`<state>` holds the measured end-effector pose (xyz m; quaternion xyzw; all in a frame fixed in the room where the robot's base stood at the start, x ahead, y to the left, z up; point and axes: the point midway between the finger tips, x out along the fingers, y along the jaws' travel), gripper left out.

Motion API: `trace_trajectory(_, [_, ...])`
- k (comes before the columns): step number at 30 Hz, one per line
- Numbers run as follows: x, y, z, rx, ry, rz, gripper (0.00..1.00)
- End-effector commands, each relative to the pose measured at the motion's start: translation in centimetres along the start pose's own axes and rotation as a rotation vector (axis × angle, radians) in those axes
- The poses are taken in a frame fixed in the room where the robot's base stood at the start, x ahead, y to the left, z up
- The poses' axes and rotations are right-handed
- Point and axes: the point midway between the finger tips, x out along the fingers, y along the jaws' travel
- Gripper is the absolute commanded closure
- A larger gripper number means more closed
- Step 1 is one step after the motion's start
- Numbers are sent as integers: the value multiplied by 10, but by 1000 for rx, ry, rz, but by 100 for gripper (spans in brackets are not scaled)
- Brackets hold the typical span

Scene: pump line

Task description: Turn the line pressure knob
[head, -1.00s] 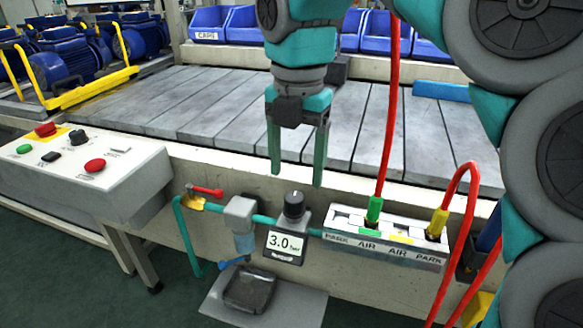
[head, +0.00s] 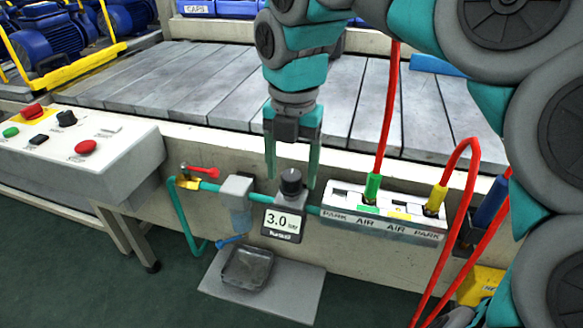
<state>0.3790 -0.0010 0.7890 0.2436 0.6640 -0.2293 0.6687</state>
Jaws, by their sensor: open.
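The line pressure knob (head: 291,182) is a black round knob on top of the regulator, whose display (head: 282,222) reads 3.0. The regulator sits on a teal pipe beside a grey filter unit (head: 237,199). My gripper (head: 292,184) is open and points down. In the picture its two teal fingers stand to the left and right of the knob, with the tips at about the knob's height. I cannot tell from this one view whether the fingers are level in depth with the knob or touch it.
A red-handled valve (head: 200,171) is left on the pipe. The PARK/AIR socket block (head: 383,222) with green and yellow plugs and red hoses is close on the right. A control box (head: 75,150) with buttons stands at left. A tray (head: 247,268) lies below.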

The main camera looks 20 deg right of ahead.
Motion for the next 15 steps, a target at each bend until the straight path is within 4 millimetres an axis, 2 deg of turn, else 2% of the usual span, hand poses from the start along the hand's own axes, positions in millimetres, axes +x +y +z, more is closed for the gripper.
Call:
trace_trajectory(9, [2, 0, 0, 0, 0, 0, 27])
trace_trajectory(15, [2, 0, 0, 0, 0, 1, 50])
